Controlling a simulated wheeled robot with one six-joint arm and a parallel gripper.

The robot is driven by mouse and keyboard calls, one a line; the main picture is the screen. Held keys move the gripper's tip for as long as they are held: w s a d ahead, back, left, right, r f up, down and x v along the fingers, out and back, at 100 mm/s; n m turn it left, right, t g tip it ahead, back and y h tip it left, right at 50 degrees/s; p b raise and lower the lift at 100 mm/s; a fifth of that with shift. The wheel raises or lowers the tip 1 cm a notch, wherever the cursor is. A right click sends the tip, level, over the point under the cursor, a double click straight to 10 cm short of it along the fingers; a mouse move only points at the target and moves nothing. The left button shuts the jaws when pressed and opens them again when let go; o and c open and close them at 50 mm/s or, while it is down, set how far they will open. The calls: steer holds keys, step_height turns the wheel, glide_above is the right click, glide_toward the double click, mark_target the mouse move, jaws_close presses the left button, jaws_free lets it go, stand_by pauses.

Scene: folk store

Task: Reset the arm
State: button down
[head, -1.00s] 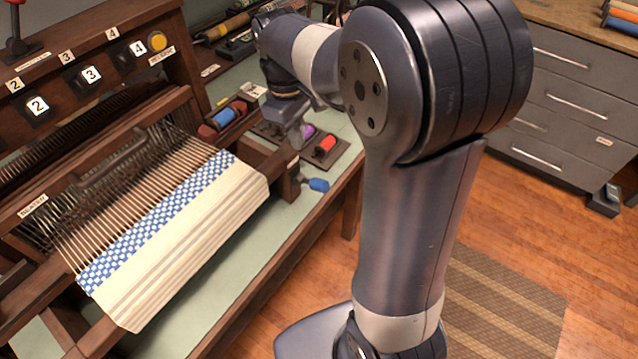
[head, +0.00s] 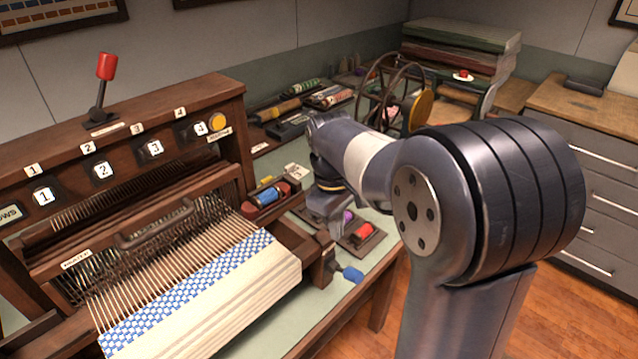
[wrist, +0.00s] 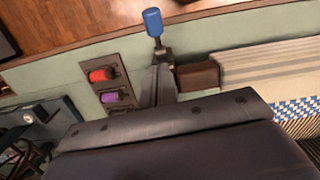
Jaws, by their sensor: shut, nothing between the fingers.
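My arm reaches from the right over the loom's right side in the head view. My gripper (head: 333,226) points down and is shut and empty, just above and behind the blue-handled crank (head: 348,273) at the loom's corner. In the wrist view my gripper (wrist: 157,86) is beside that crank's blue handle (wrist: 153,22); I cannot tell whether they touch. The wooden loom (head: 215,95) carries blue-and-white checked cloth (head: 190,287).
A red spool (head: 364,232) and a purple one sit on a small rack beside my gripper. A red lever (head: 106,66) stands on the loom. A spinning wheel (head: 395,95) and stacked fabric (head: 460,50) are farther back. Grey drawers (head: 600,190) stand at right.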

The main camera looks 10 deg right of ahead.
glide_above(348, 269)
steer(key=w+a, duration=0.2)
step_height(348, 269, down, 5)
steer(key=shift+w+r, duration=0.1)
steer(key=shift+r, duration=0.05)
steer(key=s+p, duration=0.1)
steer(key=d+p, duration=0.1)
steer(key=p, duration=0.1)
steer(key=shift+s+d+r, duration=0.3)
steer(key=shift+s, duration=0.05)
steer(key=shift+s+d+p, duration=0.2)
steer(key=shift+s+p, duration=0.1)
steer(key=shift+p, duration=0.15)
steer(key=shift+w+a+r+p, duration=0.1)
steer(key=shift+w+r+p, duration=0.05)
steer(key=shift+r+p, duration=1.05)
